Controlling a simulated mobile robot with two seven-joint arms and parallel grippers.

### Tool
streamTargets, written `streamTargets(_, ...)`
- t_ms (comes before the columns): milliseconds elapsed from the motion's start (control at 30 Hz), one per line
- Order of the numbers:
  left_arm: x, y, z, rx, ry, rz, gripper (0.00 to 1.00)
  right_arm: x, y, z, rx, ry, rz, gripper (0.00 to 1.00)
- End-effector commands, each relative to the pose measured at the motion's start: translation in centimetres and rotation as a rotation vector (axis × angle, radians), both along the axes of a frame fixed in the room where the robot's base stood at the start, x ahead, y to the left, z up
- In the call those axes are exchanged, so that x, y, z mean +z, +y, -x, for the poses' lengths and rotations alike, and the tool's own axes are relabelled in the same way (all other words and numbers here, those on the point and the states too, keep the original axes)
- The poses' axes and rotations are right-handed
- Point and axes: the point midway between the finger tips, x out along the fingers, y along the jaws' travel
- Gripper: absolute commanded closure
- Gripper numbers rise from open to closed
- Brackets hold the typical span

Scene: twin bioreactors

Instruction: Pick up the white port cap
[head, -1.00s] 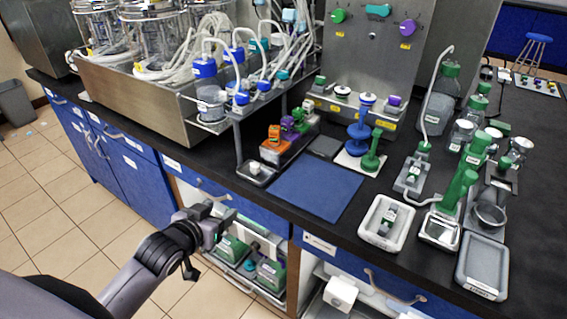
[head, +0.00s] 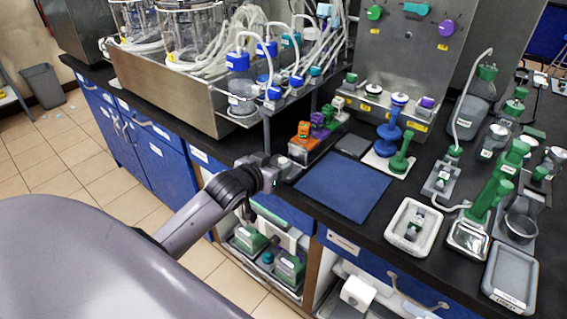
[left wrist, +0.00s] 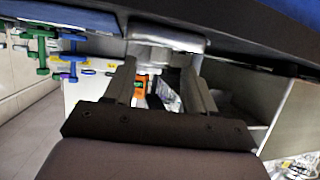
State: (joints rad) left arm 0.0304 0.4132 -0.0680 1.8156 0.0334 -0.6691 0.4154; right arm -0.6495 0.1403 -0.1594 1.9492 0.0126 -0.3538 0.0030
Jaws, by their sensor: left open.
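My right gripper is not in view.
The blue mat (head: 343,186) is bare. Orange (head: 304,130) and purple blocks stand behind the gripper. A white tray (head: 413,228) and green-handled tools stand to the right. Left of the gripper is the steel reactor tub (head: 165,85). Below are open cabinet bays with green-marked items (head: 290,268).

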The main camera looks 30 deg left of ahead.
Motion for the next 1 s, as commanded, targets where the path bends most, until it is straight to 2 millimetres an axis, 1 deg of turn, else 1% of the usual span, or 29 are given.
streamTargets(33, -0.2, 0.1, -0.7, 0.001, 0.001, 0.000, 0.44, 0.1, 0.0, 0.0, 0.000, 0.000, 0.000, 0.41)
streamTargets(100, -0.5, 0.1, -1.4, 0.000, 0.000, 0.000, 0.44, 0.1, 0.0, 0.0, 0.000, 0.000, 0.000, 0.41)
streamTargets(233, -1.0, 0.2, -2.5, 0.000, 0.000, 0.001, 0.44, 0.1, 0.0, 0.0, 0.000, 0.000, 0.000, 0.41)
streamTargets(400, -1.3, 0.2, -3.0, -0.001, 0.000, 0.000, 0.44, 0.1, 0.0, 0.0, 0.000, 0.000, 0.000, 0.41)
streamTargets(600, -1.3, 0.2, -3.0, -0.001, 0.000, 0.000, 0.44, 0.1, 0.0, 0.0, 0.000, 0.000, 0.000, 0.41)
streamTargets(667, -1.3, 0.2, -3.0, -0.001, 0.000, 0.000, 0.64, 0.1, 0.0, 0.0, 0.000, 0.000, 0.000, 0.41)
streamTargets(700, -1.3, 0.2, -3.0, -0.001, 0.001, 0.000, 0.77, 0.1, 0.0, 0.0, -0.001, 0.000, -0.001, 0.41)
streamTargets(767, -1.3, 0.2, -3.0, -0.001, 0.001, 0.000, 0.97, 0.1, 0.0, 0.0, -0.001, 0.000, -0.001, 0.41)
streamTargets(800, -1.3, 0.2, -3.0, -0.001, 0.001, 0.000, 1.00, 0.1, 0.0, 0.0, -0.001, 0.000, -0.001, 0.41)
streamTargets(1000, -1.3, 0.2, -3.0, -0.001, 0.000, 0.000, 1.00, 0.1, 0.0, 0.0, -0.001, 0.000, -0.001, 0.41)
